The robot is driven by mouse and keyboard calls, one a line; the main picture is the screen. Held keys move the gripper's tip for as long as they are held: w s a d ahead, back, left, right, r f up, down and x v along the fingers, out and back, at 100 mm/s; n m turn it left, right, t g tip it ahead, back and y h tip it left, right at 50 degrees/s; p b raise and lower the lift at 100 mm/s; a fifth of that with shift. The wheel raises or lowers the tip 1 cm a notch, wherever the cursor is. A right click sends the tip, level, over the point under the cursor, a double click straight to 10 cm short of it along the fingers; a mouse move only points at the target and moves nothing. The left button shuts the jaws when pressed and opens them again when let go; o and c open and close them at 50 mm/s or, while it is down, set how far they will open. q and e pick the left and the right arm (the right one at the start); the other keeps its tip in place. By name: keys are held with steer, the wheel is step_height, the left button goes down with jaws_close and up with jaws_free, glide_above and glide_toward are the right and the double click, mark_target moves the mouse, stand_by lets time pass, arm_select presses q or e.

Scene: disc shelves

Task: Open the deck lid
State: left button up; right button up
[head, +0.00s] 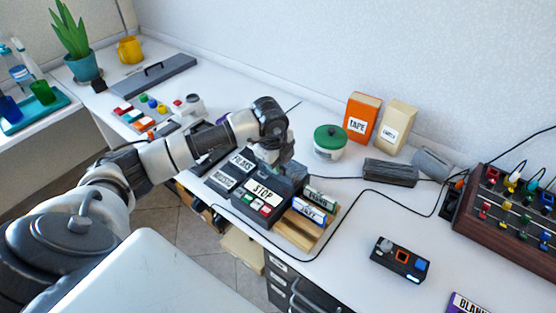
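The deck (246,211) is a dark box on the white counter. Its front bears a label reading STOP and a row of small coloured buttons. My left gripper (281,170) points down over the back part of the deck, at or just above its dark top. The wrist and hand hide part of that top, so I cannot tell whether the lid is raised or whether the fingers touch it. The finger gap is too small and hidden to judge. My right gripper is not in view.
A wooden rack (298,235) with labelled cases stands right of the deck. Dark FILMS and MUSIC boxes (229,171) stand to its left. Behind are a green-lidded jar (329,143) and an orange TAPE box (361,117). A black cable crosses the counter, with a small control box (401,260) at right.

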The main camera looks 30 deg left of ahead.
arm_select(q)
steer(key=shift+f, duration=0.15)
steer(key=shift+c, duration=0.5)
jaws_close()
steer(key=shift+w, duration=0.1)
